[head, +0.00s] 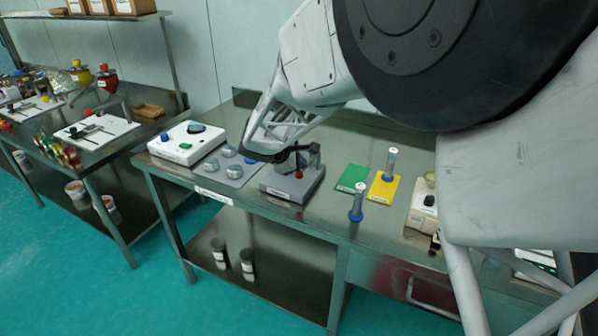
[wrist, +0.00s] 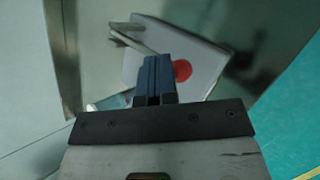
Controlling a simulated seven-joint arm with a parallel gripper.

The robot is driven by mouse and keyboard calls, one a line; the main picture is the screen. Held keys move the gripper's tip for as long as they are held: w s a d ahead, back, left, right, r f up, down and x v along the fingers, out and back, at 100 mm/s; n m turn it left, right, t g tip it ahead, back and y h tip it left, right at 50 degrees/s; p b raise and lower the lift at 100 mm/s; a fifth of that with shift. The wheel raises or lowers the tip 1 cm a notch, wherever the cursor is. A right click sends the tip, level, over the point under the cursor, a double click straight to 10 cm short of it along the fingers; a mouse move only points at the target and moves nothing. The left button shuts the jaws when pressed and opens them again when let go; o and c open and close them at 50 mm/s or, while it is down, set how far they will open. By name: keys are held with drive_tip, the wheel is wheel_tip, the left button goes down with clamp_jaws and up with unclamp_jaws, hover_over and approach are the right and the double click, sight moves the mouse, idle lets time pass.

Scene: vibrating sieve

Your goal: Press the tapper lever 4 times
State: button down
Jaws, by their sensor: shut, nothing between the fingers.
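The tapper (head: 292,187) is a grey base block with a dark upright bracket and a red knob (head: 298,174) on its front side. It stands on the steel bench, left of the middle in the head view. In the wrist view its pale base (wrist: 206,55) lies beyond my fingers, with the red knob (wrist: 182,70) just right of them and a grey lever-like bar (wrist: 133,40) to their upper left. My gripper (wrist: 155,62) has its blue fingers together and empty, over the base beside the knob. Contact cannot be told. My arm hides part of the tapper in the head view.
Left of the tapper are a grey plate (head: 210,178) with several round metal pieces and a white device (head: 186,140). To the right lie a green mat (head: 351,178) and a yellow mat (head: 381,193); blue-based tubes stand on and near them. Another device (head: 420,222) stands further right.

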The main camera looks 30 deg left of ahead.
drive_tip(key=shift+f, duration=1.2)
idle(2.0)
drive_tip(key=shift+r, duration=1.65)
drive_tip(key=shift+r, duration=0.2)
drive_tip(key=shift+r, duration=2.3)
idle(0.6)
